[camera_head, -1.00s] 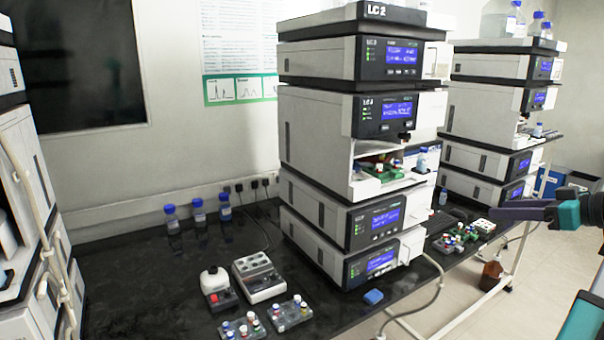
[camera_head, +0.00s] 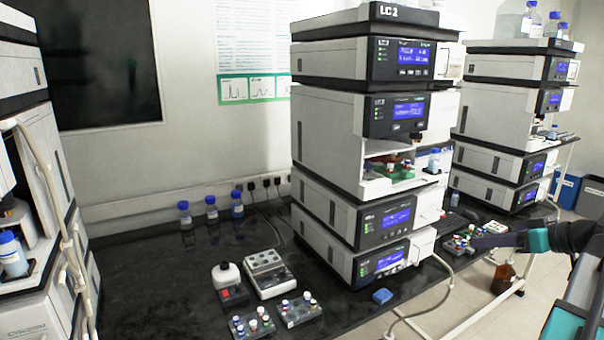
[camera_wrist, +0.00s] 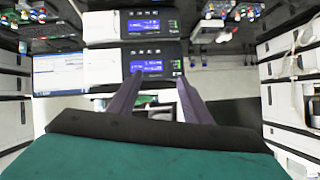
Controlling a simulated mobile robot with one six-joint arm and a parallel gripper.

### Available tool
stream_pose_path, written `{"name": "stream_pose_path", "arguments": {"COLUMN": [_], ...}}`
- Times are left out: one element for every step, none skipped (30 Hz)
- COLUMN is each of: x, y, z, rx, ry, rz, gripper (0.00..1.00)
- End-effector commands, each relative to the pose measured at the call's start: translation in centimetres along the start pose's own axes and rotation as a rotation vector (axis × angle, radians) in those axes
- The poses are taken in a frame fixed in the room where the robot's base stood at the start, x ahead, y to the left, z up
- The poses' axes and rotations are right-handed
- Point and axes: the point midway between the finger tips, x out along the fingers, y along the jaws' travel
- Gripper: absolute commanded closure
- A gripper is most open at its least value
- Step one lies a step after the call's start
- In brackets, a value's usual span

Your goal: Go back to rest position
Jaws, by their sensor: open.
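My gripper (camera_head: 474,243) is at the right of the head view, in front of the bench's right end, with nothing visible in it. Its teal wrist shows behind the purple-grey fingers. In the wrist view the two fingers of my gripper (camera_wrist: 158,88) are spread apart and empty, with free air between them. Beyond them are instrument fronts with blue screens (camera_wrist: 150,67). In the head view the fingers overlap the area near a vial rack (camera_head: 465,243); I cannot tell the gap to it.
The LC 2 stack (camera_head: 335,150) stands mid-bench, another stack (camera_head: 495,125) behind it at right. A third stack (camera_head: 45,200) is close at left. Vial trays (camera_head: 290,312), a blue block (camera_head: 382,296) and blue-capped bottles (camera_head: 211,209) sit on the black bench (camera_head: 150,300). Floor shows at right.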

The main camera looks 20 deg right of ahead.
Motion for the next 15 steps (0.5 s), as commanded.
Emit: {"name": "stream_pose_path", "arguments": {"x": [1.8, 2.8, 4.2, 5.3, 6.3, 7.7, 8.7, 9.7, 11.0, 12.0, 13.0, 14.3, 15.2, 16.1, 17.3], "y": [-0.2, -0.3, -0.4, -0.5, -0.6, -0.8, -1.0, -1.2, -1.5, -1.7, -2.0, -2.3, -2.6, -3.0, -3.4], "z": [1.1, 1.7, 2.6, 3.2, 4.0, 4.8, 5.6, 6.3, 7.3, 8.0, 8.7, 9.7, 10.4, 11.3, 12.3], "rx": [0.026, 0.04, 0.064, 0.079, 0.096, 0.117, 0.132, 0.148, 0.167, 0.182, 0.196, 0.214, 0.228, 0.241, 0.257], "ry": [-0.021, -0.033, -0.053, -0.067, -0.082, -0.102, -0.118, -0.134, -0.155, -0.172, -0.187, -0.211, -0.227, -0.245, -0.268], "rz": [-0.015, -0.021, -0.03, -0.036, -0.041, -0.049, -0.054, -0.059, -0.066, -0.07, -0.074, -0.08, -0.084, -0.087, -0.092], "gripper": [0.55, 0.55, 0.55, 0.55, 0.55, 0.55, 0.55, 0.55, 0.55, 0.55, 0.55, 0.55, 0.55, 0.55, 0.55]}}
